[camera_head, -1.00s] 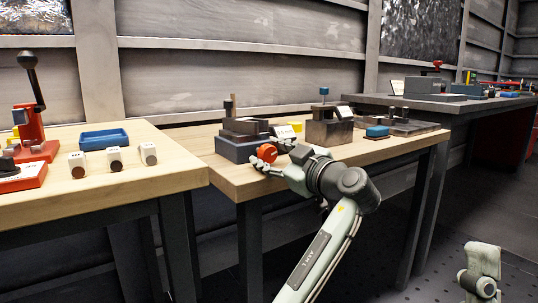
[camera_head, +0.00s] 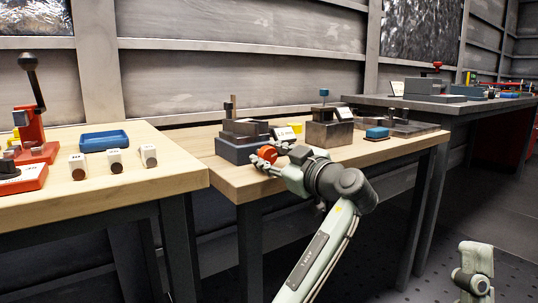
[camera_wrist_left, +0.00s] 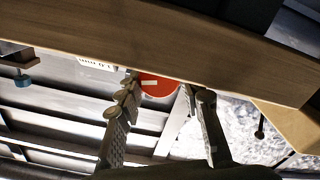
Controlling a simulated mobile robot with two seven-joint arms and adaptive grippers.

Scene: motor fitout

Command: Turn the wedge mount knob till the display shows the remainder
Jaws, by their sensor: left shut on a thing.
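The wedge mount (camera_head: 240,145) is a dark grey stepped block near the left end of the middle bench. Its round red-orange knob (camera_head: 266,153) is on the side facing me. My left gripper (camera_head: 270,161) is shut on the knob, with fingers on either side. In the left wrist view the knob (camera_wrist_left: 158,85) shows a pale line mark, between the two fingers (camera_wrist_left: 158,98). A small white display (camera_head: 285,133) stands just right of the mount; it also shows upside down in the left wrist view (camera_wrist_left: 97,63). Its digits are too small to read surely. My right gripper is not in view.
Right of the mount are a grey block with a blue-topped post (camera_head: 328,132) and a blue block (camera_head: 377,134). The left bench holds a red lever press (camera_head: 36,145), a blue tray (camera_head: 103,140) and several white blocks. A gap separates the two wooden benches.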

